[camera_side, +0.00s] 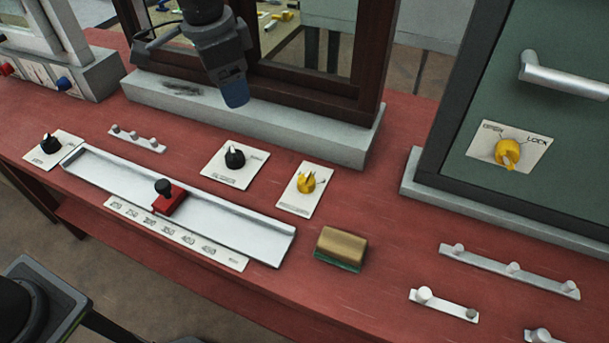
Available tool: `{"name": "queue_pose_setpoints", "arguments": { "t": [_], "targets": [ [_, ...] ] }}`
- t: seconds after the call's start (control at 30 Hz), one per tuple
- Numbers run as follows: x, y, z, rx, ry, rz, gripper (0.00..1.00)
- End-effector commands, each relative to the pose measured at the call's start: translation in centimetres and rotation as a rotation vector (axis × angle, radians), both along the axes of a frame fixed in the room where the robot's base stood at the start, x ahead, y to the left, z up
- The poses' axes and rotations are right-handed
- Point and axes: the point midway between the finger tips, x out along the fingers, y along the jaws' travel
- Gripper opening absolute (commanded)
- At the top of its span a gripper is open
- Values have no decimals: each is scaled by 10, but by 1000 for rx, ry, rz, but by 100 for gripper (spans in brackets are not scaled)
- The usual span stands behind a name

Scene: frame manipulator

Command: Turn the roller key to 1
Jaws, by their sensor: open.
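A yellow key-like knob (306,183) sits on a white label plate on the red bench, right of centre. It is probably the roller key; the plate's lettering is too small to read, so its setting cannot be told. My gripper (234,94) hangs from the top of the view, pointing down in front of the dark window frame. It is above and left of the yellow knob, apart from it, and appears empty. Its fingers overlap from this side, so the gap between them is hidden. It is open.
A black knob (235,158) stands left of the yellow one. A red slider (169,198) sits in a white tray (262,228). A sponge-like block (341,247) lies in front. Another yellow knob (508,153) is on the green door at right. White pegged strips (510,270) lie front right.

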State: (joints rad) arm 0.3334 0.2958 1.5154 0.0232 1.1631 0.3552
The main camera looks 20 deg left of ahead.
Motion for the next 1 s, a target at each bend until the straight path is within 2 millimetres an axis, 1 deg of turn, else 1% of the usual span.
{"name": "queue_pose_setpoints", "arguments": {
  "t": [0.03, 0.1, 0.2, 0.3, 0.4, 0.5, 0.67, 0.77, 1.0],
  "targets": [
    [13, -18, -16, 15, 27, -50, 66],
    [26, -40, -34, 32, 53, -114, 66],
    [40, -67, -59, 53, 85, -195, 66],
    [47, -87, -80, 70, 109, -255, 66],
    [51, -100, -94, 80, 123, -293, 66],
    [52, -105, -101, 85, 130, -310, 66],
    [52, -105, -116, 87, 133, -313, 66],
    [53, -104, -132, 87, 133, -312, 66],
    [54, -103, -182, 86, 134, -311, 66]
  ]
}}
